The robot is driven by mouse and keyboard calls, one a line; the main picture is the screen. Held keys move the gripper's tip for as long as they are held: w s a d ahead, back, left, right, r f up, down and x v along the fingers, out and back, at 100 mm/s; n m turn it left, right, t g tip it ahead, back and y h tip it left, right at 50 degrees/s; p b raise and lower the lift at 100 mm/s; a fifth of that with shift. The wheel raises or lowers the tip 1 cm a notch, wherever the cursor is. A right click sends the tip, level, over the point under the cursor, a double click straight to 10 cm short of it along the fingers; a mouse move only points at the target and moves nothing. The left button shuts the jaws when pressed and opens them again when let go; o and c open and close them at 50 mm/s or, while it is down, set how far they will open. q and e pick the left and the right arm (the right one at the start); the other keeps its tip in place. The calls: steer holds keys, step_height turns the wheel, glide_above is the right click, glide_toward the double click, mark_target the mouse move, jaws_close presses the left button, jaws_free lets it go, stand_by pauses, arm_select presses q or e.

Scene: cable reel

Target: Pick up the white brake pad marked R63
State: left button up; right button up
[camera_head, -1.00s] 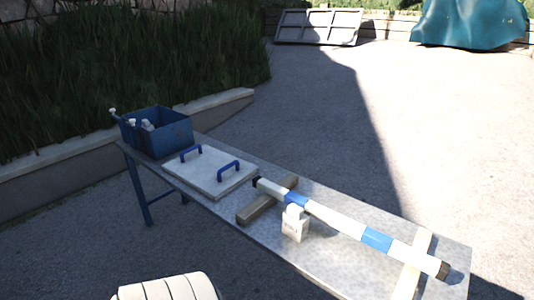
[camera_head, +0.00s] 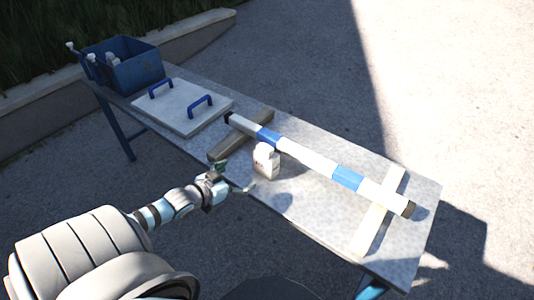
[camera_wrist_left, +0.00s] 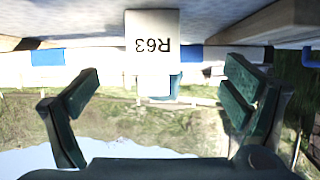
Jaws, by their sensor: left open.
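The white brake pad (camera_head: 265,165) stands upright on the grey table (camera_head: 310,215), on the near side of the striped pole. In the left wrist view the pad (camera_wrist_left: 153,48) appears upside down, with the black marking R63 facing the camera. My left gripper (camera_head: 235,177) is open and empty, just left of the pad in the head view. In the left wrist view its green fingers (camera_wrist_left: 163,82) are spread wide on either side of the pad, apart from it. My right gripper is not in view.
A white board with blue handles (camera_head: 182,108) and a blue bin (camera_head: 130,68) with tools occupy the table's far left. The table's near middle is clear.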

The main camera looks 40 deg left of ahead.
mark_target(262, 163)
arm_select(q)
steer(key=b+x, duration=0.1)
steer(key=b, duration=0.1)
steer(key=b+x, duration=0.2)
steer(key=d+b+x, duration=0.1)
steer(key=b+x, duration=0.1)
steer(key=shift+w+r, duration=0.25)
steer(key=shift+w, duration=0.05)
steer(key=b+x, duration=0.1)
steer(key=x, duration=0.2)
steer(key=b+x, duration=0.2)
steer(key=r+b+x, duration=0.1)
steer(key=b+x, duration=0.1)
steer(key=x, duration=0.1)
steer(key=shift+w+d+f, duration=0.1)
steer(key=shift+w, duration=0.75)
steer(key=shift+c, duration=0.2)
steer(key=c, duration=0.3)
steer(key=shift+s, duration=0.1)
steer(key=c, duration=1.6)
steer(key=shift+c, duration=0.5)
